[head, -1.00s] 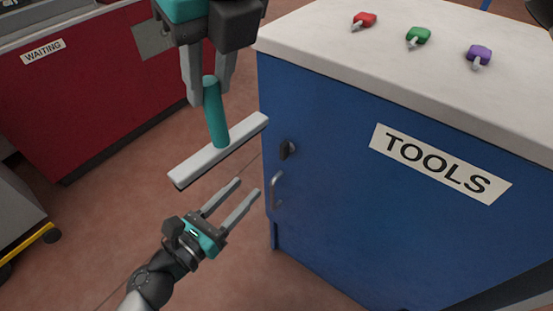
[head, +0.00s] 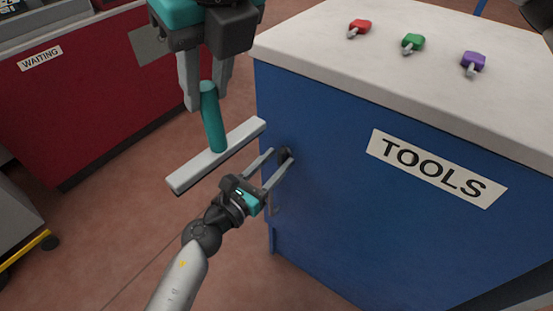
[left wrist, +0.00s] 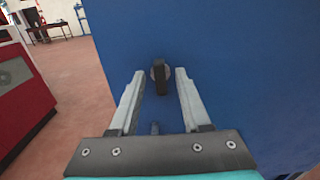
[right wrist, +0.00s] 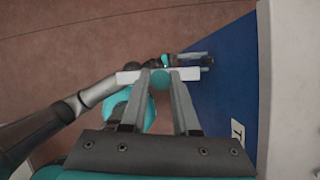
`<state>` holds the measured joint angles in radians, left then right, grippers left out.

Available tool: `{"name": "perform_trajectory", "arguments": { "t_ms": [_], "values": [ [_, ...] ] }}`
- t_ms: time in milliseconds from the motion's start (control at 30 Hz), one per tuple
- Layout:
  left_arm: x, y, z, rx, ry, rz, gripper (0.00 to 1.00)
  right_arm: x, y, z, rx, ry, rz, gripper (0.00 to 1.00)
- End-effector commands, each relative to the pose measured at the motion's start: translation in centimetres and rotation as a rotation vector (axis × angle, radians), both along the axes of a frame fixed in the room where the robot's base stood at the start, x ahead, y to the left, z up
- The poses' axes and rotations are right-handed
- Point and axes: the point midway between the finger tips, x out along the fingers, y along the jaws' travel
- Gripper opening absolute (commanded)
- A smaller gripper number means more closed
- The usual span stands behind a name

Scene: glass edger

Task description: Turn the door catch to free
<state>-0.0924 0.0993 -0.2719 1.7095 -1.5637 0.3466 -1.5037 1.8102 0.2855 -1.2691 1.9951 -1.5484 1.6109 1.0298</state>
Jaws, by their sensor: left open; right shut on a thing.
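The door catch (head: 285,153) is a small dark knob on the blue tool cabinet door (head: 330,200), near its left edge. My left gripper (head: 280,157) is open, its fingers reaching to either side of the catch. In the left wrist view the catch (left wrist: 160,76) sits between the fingertips, its dark lever upright in the picture, with a gap on both sides. My right gripper (head: 205,98) is shut on the teal handle of a squeegee (head: 212,120) with a pale bar, held above the floor left of the cabinet.
A grey door handle (head: 272,205) lies below the catch, partly hidden by my left gripper. Red (head: 359,28), green (head: 413,43) and purple (head: 474,62) items lie on the white cabinet top. The squeegee bar is close to my left gripper. A red cabinet (head: 70,110) stands at left.

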Motion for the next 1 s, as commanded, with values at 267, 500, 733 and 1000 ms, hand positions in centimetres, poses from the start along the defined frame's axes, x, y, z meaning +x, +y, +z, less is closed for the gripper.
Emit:
{"name": "perform_trajectory", "arguments": {
  "t_ms": [267,500,733,1000],
  "values": [
    [0.5,-0.4,0.02,-0.001,0.001,0.0,0.47,0.0,0.01,0.01,0.001,-0.001,0.0,0.0],
    [0.48,-0.37,0.02,-0.001,0.001,0.0,0.34,0.0,0.01,0.01,0.001,-0.001,0.0,0.0],
    [0.47,-0.35,0.01,0.0,0.0,0.0,0.08,0.0,0.01,0.01,0.001,-0.001,0.0,0.0],
    [0.46,-0.35,0.0,0.0,0.0,0.0,0.0,0.0,0.01,0.01,0.001,-0.001,0.0,0.0]
  ]
}}
